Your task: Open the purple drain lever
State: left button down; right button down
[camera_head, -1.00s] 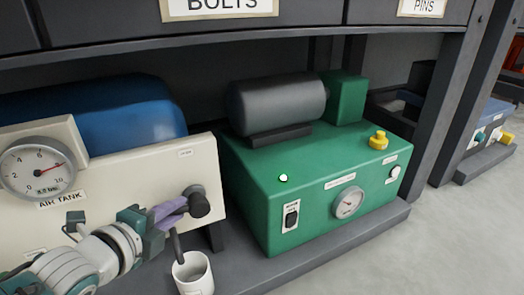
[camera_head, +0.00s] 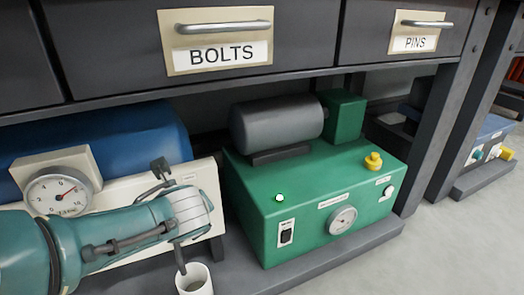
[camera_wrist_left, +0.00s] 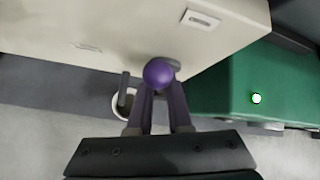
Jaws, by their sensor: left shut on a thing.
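The purple drain lever (camera_wrist_left: 158,73) shows its round purple knob in the left wrist view, against the cream panel of the air tank unit. My left gripper (camera_wrist_left: 160,92) is shut on it, with one dark finger on each side just below the knob. In the head view my teal forearm and pale wrist cover the lever and the fingers. The air tank's gauge (camera_head: 59,194) stands at the left of the panel (camera_head: 205,178). A dark drain pipe (camera_head: 180,259) points down over a white cup (camera_head: 196,281). My right gripper is not in view.
A green pump unit (camera_head: 262,205) with a gauge and yellow knob stands just right of the panel. The blue tank (camera_head: 125,138) lies behind. Drawers marked BOLTS (camera_head: 222,53) and PINS (camera_head: 413,43) hang close above. Grey floor (camera_head: 450,240) is free at the right.

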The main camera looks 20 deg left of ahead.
pick_arm(q)
jog(key=shift+w+d+f+m+g+y+b, duration=0.3)
jog(key=shift+m+g+y+b, duration=0.3)
jog(key=shift+b, duration=0.55)
jog(key=shift+w+r+g+y+b, duration=0.1)
jog(key=shift+r+g+y+b, duration=0.1)
jog(key=shift+g+y+b, duration=0.3)
jog(key=c, duration=0.8)
grip_release()
jog(key=shift+w+r, duration=0.2)
jog(key=shift+c, duration=0.2)
jog(key=p+v, duration=0.9)
jog(key=v, duration=0.1)
